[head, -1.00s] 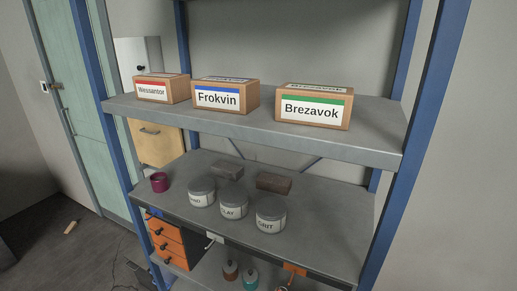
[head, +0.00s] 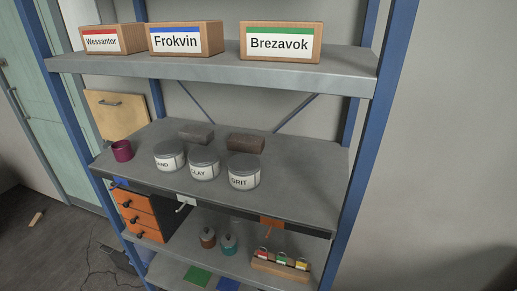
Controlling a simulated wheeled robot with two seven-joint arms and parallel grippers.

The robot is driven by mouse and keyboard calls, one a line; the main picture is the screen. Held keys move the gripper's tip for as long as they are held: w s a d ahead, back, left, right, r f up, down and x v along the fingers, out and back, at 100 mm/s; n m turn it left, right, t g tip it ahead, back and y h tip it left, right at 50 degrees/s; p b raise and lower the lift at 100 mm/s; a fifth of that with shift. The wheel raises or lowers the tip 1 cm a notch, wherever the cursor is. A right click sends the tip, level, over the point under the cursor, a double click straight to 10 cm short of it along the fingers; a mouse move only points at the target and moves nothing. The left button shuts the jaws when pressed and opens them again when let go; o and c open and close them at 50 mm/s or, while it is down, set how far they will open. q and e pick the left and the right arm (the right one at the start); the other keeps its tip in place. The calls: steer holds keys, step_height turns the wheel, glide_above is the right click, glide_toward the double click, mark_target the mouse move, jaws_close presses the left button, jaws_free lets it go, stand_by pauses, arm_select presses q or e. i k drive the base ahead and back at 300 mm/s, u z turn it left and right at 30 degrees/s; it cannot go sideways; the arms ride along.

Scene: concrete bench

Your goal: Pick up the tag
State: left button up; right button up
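Several small colored tag-like pieces stand in a wooden holder (head: 280,270) on the lower shelf at the bottom right: a red one (head: 263,254), a green one (head: 282,259) and a yellow one (head: 300,264). They are small, and I cannot tell which is the tag meant. A blue plate (head: 121,183), a white plate with a hook (head: 186,201) and an orange plate with a hook (head: 272,222) sit on the middle shelf's front edge. Neither of my grippers is in view.
The top shelf holds boxes labeled Wessantor (head: 112,40), Frokvin (head: 185,40) and Brezavok (head: 281,43). The middle shelf holds a maroon cup (head: 122,151), several labeled tins (head: 244,174) and two dark blocks (head: 246,143). Orange drawers (head: 140,216) hang at left. Blue posts (head: 368,130) frame the shelves.

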mark_target(261, 254)
steer(key=k, duration=1.35)
steer(key=u, duration=0.7)
steer(key=i, duration=1.35)
steer(key=z, duration=0.75)
steer(key=i, duration=0.55)
steer(key=z, duration=0.6)
